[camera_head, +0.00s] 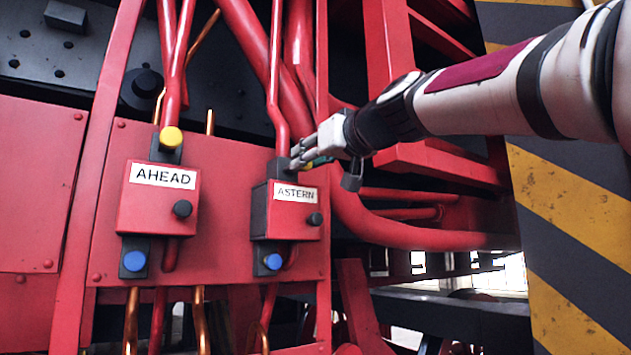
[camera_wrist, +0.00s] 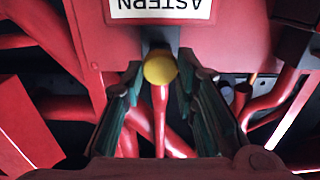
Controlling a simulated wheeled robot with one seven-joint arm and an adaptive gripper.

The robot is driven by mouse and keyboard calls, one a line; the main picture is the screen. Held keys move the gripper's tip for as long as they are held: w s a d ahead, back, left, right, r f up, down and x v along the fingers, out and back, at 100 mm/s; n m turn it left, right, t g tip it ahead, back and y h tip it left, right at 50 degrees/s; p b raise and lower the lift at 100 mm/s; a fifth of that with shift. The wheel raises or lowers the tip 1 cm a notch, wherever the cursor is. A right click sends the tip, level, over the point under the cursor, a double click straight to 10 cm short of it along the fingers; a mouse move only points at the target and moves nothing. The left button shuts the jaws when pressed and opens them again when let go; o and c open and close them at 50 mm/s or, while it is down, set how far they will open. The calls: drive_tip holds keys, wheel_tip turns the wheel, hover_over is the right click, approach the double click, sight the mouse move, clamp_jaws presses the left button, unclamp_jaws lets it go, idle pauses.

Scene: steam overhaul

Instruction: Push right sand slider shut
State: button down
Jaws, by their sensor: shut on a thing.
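The right sand slider is on the red box labelled ASTERN (camera_head: 296,194), upside down in the wrist view (camera_wrist: 160,10). Its yellow knob (camera_wrist: 160,68) sits on a dark block at the label's edge. In the head view the knob is mostly hidden by my fingers. A blue knob (camera_head: 273,262) sits on the box's lower end. My gripper (camera_head: 303,160) is at the box's top, with its fingers on either side of the yellow knob, shut on it (camera_wrist: 160,72).
The AHEAD box (camera_head: 158,198) stands to the left, with its own yellow knob (camera_head: 171,137) on top and blue knob (camera_head: 134,261) below. Red pipes (camera_head: 279,75) run close above and behind the boxes. A yellow-and-black striped panel (camera_head: 565,200) is at right.

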drive_tip(key=x, duration=0.3)
drive_tip(key=shift+w+a, duration=0.15)
drive_tip(key=shift+w, duration=0.1)
drive_tip(key=shift+r, duration=0.1)
drive_tip(key=c, duration=1.7)
unclamp_jaws()
drive_tip(key=o, duration=0.4)
drive_tip(key=shift+w+a, duration=0.1)
drive_tip(key=shift+w, duration=0.05)
drive_tip(key=v, duration=1.2)
